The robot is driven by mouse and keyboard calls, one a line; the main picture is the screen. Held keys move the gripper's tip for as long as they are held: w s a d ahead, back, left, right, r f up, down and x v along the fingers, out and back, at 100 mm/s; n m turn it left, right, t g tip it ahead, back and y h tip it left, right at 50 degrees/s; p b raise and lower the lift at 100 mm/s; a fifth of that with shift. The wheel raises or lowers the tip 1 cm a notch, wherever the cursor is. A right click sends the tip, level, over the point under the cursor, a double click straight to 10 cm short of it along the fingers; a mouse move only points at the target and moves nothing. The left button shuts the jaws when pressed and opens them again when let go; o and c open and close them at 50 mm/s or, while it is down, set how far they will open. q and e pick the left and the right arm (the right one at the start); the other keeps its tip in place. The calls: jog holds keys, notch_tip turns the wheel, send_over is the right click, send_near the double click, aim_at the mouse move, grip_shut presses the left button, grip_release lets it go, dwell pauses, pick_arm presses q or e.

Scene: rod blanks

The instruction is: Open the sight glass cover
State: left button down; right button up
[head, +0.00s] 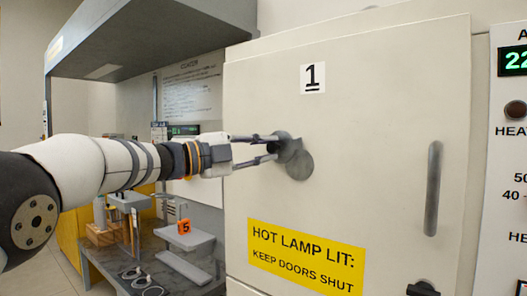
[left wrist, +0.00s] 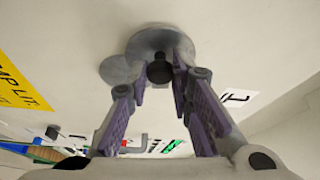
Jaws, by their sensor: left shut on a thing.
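The sight glass cover (head: 298,166) is a grey round plate on the cream door marked 1. It also shows in the left wrist view as a large grey disc (left wrist: 158,38) with a smaller rounded lobe (left wrist: 114,70) beside it. A dark knob (left wrist: 160,71) stands out from the disc. My left gripper (head: 273,148) reaches in from the left, and its fingers are shut on the knob, one on each side, as the left wrist view (left wrist: 162,82) shows. I see no glass; the fingertips hide part of the cover. My right gripper is not in view.
The cream door (head: 390,110) has a vertical grey handle (head: 433,188) at the right and a yellow hot-lamp sign (head: 305,257) below. A control panel (head: 512,130) stands at the far right. A bench (head: 150,262) with small stands is at lower left, under a grey hood (head: 150,40).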

pick_arm(q)
jog(key=shift+r, duration=0.2)
jog(key=c, duration=1.4)
grip_release()
jog(key=shift+f, duration=0.1)
jog(key=v, duration=1.2)
jog(key=shift+a, duration=0.1)
